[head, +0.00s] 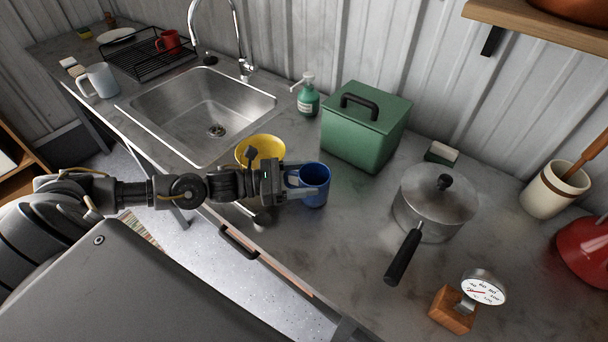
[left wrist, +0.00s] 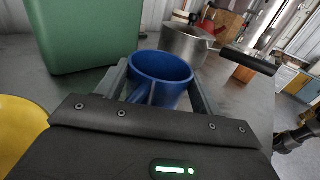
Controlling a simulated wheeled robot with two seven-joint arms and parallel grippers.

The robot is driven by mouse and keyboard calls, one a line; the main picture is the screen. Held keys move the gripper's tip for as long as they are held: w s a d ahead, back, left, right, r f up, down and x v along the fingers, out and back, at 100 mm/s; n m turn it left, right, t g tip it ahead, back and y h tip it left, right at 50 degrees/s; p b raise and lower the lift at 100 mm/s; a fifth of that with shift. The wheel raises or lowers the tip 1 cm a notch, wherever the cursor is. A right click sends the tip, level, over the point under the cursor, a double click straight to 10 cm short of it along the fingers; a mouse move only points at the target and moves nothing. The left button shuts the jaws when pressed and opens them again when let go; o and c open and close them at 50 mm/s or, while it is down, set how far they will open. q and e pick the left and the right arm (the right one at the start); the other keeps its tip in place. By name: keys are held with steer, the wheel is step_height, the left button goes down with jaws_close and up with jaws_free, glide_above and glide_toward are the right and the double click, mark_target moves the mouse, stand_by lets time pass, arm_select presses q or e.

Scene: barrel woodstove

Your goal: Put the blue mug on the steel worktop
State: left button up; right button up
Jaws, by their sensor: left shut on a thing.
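The blue mug (head: 315,186) is upright at the front part of the steel worktop (head: 290,235), in front of the green box. My left gripper (head: 296,182) comes in from the left and is shut on the mug at its handle side. In the left wrist view the blue mug (left wrist: 160,75) sits between the two fingers, its handle toward the palm. I cannot tell whether its base touches the worktop.
A yellow bowl (head: 262,149) is just left of the mug, a green box (head: 366,125) behind it, and a lidded saucepan (head: 434,203) to its right. A dial scale (head: 471,299) is at the front right. The sink (head: 208,110) is at the left. Worktop between mug and saucepan is clear.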

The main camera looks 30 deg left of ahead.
arm_select(q)
steer(key=shift+f, duration=0.1)
steer(key=o, duration=0.8)
steer(key=shift+f, duration=0.1)
steer(key=shift+c, duration=0.2)
steer(key=o, duration=0.4)
steer(key=shift+r, duration=0.3)
steer(key=b+v, duration=0.1)
steer(key=v, duration=0.2)
steer(key=b+v, duration=0.1)
steer(key=v, duration=0.3)
steer(key=b+v, duration=0.1)
steer(key=v, duration=0.2)
steer(key=shift+s+a+f, duration=0.2)
steer(key=shift+f, duration=0.05)
steer(key=shift+v, duration=0.8)
steer(key=shift+w+r, duration=0.1)
steer(key=shift+r, duration=0.15)
